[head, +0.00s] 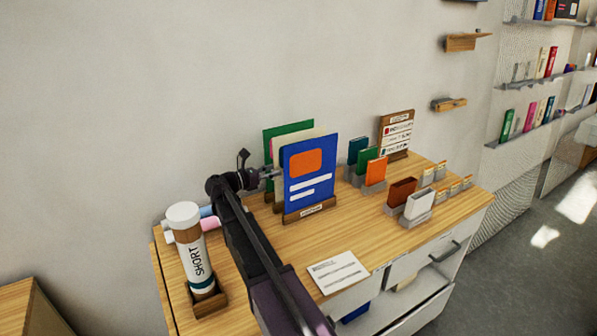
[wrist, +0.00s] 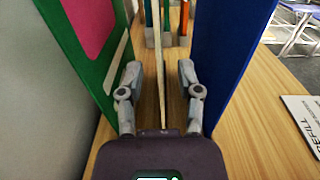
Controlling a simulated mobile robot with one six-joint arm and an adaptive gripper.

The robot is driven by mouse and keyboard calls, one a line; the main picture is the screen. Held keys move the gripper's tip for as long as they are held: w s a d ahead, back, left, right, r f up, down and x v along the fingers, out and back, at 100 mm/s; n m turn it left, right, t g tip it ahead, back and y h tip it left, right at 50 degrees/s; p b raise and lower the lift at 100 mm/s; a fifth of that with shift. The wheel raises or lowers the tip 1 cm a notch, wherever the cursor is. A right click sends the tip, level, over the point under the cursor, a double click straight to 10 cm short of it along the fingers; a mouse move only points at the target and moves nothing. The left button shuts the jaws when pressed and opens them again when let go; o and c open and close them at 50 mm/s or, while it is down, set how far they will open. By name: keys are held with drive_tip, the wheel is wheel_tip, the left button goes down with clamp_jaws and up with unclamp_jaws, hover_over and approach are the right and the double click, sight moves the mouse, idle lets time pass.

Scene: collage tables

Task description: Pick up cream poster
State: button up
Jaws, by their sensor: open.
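The cream poster (head: 277,152) stands upright in the head view between a green poster (head: 287,128) at the back and a blue poster (head: 309,172) in front, which hides most of it. In the wrist view the cream poster (wrist: 159,75) is seen edge-on as a thin pale strip. My gripper (wrist: 160,75) is open, with one finger on each side of this strip. Its fingers reach between the green and blue posters. In the head view my gripper (head: 264,174) is at the left edge of the posters, partly hidden. I cannot tell whether the fingers touch the cream poster.
The posters stand on a wooden table (head: 345,228). A white tube marked SHORT (head: 193,245) stands at front left and a white card (head: 338,272) lies in front. Small upright cards in holders (head: 375,170) and a sign (head: 396,133) stand right of the posters.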

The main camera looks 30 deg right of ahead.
drive_tip(key=shift+d, duration=0.1)
drive_tip(key=shift+w+d, duration=0.1)
drive_tip(key=shift+d, duration=2.3)
clamp_jaws()
